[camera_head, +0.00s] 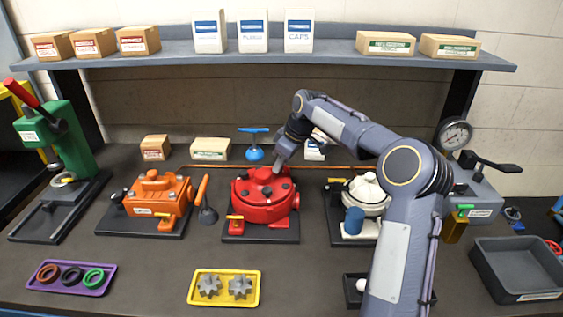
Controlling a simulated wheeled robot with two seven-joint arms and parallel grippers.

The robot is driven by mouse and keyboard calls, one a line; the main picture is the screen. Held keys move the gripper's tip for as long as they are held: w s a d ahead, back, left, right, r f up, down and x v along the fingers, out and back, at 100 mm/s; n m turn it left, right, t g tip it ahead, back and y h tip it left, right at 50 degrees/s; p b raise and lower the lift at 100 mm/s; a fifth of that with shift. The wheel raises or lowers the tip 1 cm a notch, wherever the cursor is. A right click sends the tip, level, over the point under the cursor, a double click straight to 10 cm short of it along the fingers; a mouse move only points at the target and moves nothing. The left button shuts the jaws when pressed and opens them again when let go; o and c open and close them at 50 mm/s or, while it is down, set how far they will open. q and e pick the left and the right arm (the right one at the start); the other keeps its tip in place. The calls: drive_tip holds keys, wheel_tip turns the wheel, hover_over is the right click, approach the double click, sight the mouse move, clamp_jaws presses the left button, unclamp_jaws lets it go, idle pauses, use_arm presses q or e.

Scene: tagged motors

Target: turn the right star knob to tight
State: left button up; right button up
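A round red motor (262,212) stands on a dark base plate in the middle of the bench. Small dark knobs show on its top; one dark knob (286,187) is on the right side. They are too small to read as star-shaped, tight or loose. My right gripper (278,168) points down at the back right of the red motor's top, close to the right knob. Whether it touches is unclear. Its fingers look close together, but the arm partly hides them, so their opening cannot be told. My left gripper is not in view.
An orange motor (155,203) stands left, with a black-and-orange tool (205,205) between it and the red one. A white motor (367,195) stands right, partly behind my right arm. A yellow gear tray (224,300) lies in front; a grey bin (515,268) is far right.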

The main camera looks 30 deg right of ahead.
drive_tip(key=shift+a+m, duration=0.1)
drive_tip(key=shift+m, duration=0.3)
drive_tip(key=m+h+b, duration=0.1)
drive_tip(key=m, duration=0.1)
drive_tip(key=shift+a+m, duration=0.15)
drive_tip(key=shift+m, duration=0.25)
drive_tip(key=m+h, duration=0.1)
drive_tip(key=m, duration=0.2)
drive_tip(key=shift+a+t+h, duration=0.1)
drive_tip(key=shift+t+h, duration=0.2)
drive_tip(key=shift+h, duration=0.1)
drive_tip(key=shift+m+h, duration=0.4)
drive_tip(key=shift+m, duration=0.9)
drive_tip(key=shift+r, duration=0.1)
drive_tip(key=o, duration=0.7)
drive_tip(key=v, duration=0.7)
drive_tip(key=shift+s+r+b, duration=0.2)
drive_tip(key=shift+r+b, duration=0.15)
